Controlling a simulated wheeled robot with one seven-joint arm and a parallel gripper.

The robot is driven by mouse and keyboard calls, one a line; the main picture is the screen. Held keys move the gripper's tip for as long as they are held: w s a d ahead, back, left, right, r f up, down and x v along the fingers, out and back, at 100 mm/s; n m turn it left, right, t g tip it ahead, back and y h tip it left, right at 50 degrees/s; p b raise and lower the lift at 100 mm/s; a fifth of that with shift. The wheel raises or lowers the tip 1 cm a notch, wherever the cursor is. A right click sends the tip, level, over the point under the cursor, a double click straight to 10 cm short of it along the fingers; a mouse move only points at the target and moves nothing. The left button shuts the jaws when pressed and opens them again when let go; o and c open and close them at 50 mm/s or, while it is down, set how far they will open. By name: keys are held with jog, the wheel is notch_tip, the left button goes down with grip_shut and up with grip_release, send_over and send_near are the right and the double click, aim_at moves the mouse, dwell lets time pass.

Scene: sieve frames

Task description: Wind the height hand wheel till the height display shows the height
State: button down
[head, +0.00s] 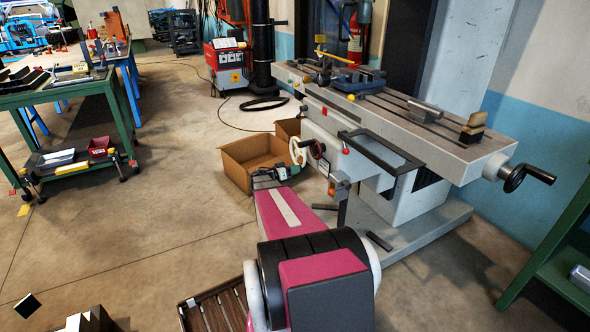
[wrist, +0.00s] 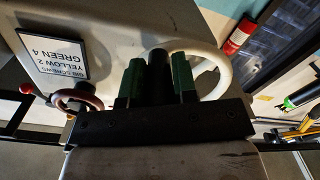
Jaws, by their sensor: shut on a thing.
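A white-rimmed hand wheel (head: 294,152) sits on the front of the grey milling machine (head: 440,130); its rim also shows in the wrist view (wrist: 221,72). My gripper (wrist: 157,82) is shut on the wheel's dark upright handle (wrist: 158,62), with one green finger on each side. In the head view my gripper (head: 283,172) is at the wheel's lower left, partly hidden by my arm. A smaller dark-rimmed wheel (head: 317,148) is beside the white one, brownish in the wrist view (wrist: 78,98). I cannot make out a height display in either view.
Open cardboard boxes (head: 237,155) stand on the floor behind my gripper. A black crank (head: 524,178) juts from the machine table's right end.

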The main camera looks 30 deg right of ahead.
jog(key=w+f+m, duration=0.2)
jog(key=w+m, duration=0.5)
jog(key=m, duration=0.5)
jog(key=shift+d, duration=0.15)
jog(key=shift+w, duration=0.15)
dwell(0.4)
jog(key=c, duration=0.9)
grip_release()
jog(key=shift+r, duration=0.15)
